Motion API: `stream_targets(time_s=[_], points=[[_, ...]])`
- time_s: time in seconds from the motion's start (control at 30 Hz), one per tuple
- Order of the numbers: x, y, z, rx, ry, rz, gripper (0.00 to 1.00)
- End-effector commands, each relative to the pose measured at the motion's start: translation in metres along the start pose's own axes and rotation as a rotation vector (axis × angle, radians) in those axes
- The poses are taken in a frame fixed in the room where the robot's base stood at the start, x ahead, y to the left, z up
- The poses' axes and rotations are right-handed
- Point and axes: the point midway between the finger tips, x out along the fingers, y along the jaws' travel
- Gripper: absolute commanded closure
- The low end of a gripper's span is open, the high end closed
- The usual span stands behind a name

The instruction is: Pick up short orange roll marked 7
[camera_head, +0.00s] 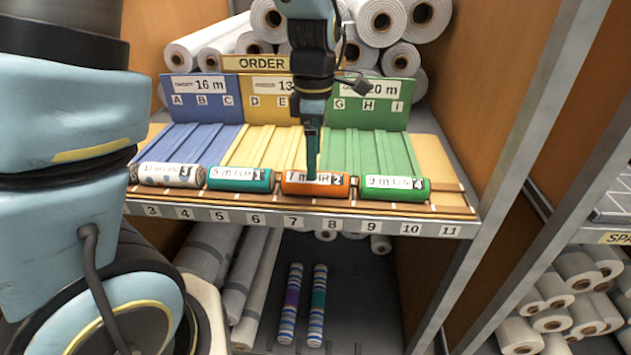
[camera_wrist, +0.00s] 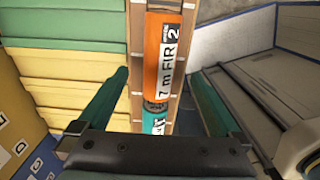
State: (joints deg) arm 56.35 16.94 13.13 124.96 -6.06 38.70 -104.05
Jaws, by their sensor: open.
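The short orange roll (camera_head: 316,190) lies at the front of the shelf, above the number 7 and 8 marks. Its label reads "7 m FIR" with a 2 at the end. In the wrist view the orange roll (camera_wrist: 156,85) lies lengthwise between and beyond the two fingers. My gripper (camera_head: 312,170) points down at the orange roll from above. Its fingers (camera_wrist: 165,88) are spread apart with nothing held between them. In the head view one finger partly covers the roll's label, and I cannot tell whether it touches the roll.
A teal roll (camera_head: 241,179) lies close on the left and a green roll (camera_head: 395,188) on the right. A white patterned roll (camera_head: 163,174) lies at far left. Behind are blue, yellow and green ribbed sections under the ORDER sign (camera_head: 257,63). The shelf's right end (camera_head: 450,200) is clear.

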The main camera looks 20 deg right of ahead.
Motion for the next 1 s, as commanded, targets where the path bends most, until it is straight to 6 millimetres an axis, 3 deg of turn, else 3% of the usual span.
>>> stream_targets(time_s=[0.43,0.73,1.0], points=[[0.049,0.0,0.002,-0.001,0.001,-0.003,0.0],[0.053,0.0,0.003,0.0,0.0,0.0,0.0],[0.053,0.001,0.003,0.0,0.0,0.0,0.3]])
